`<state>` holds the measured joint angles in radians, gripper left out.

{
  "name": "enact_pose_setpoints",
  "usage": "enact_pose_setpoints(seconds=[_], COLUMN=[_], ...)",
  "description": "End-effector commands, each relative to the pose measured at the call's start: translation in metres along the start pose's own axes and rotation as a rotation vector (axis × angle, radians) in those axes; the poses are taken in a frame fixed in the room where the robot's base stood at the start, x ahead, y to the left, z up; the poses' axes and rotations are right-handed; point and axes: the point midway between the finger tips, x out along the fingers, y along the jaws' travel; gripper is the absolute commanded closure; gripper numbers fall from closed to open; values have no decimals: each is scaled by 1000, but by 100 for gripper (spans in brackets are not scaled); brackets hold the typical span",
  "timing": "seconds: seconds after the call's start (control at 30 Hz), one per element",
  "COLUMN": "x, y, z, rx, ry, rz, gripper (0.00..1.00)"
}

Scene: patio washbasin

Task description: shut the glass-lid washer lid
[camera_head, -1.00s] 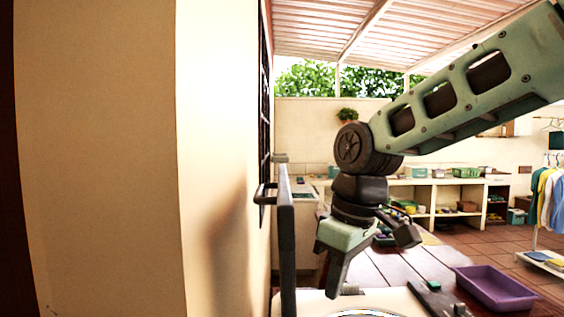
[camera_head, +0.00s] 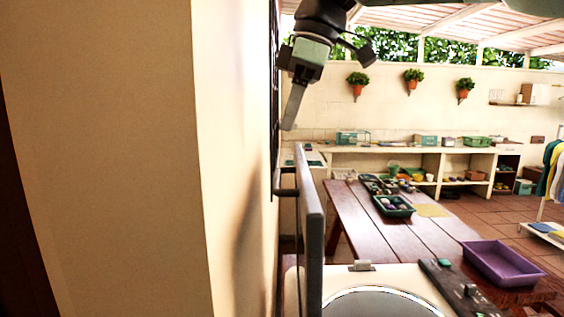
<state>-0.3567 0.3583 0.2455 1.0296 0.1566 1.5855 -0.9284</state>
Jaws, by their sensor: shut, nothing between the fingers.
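The washer (camera_head: 405,273) stands at the bottom centre, with a pale top, a round dark opening (camera_head: 385,303) and a dark control strip. Its lid (camera_head: 310,235) stands upright, seen nearly edge-on, close to the wall on the left.
A tall cream wall (camera_head: 120,150) fills the left. A wooden table (camera_head: 400,235) behind the washer holds a green tray (camera_head: 393,206) of small items and a purple bin (camera_head: 502,263). Shelving (camera_head: 430,170) lines the back wall. The space above the washer top is clear.

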Motion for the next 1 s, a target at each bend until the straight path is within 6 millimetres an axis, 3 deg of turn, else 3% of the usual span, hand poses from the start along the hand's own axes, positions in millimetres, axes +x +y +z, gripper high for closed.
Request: enact_pose_setpoints(seconds=[0.23, 0.63, 0.8, 1.0], x=[18, 96, 86, 84], y=[-2, -3, -1, -1], z=[-2, -3, 21, 34], rx=[-14, -12, -8, -12], ry=[0, -1, 1, 1], rz=[-7, -8, -2, -3], gripper=[100, 100, 100, 100])
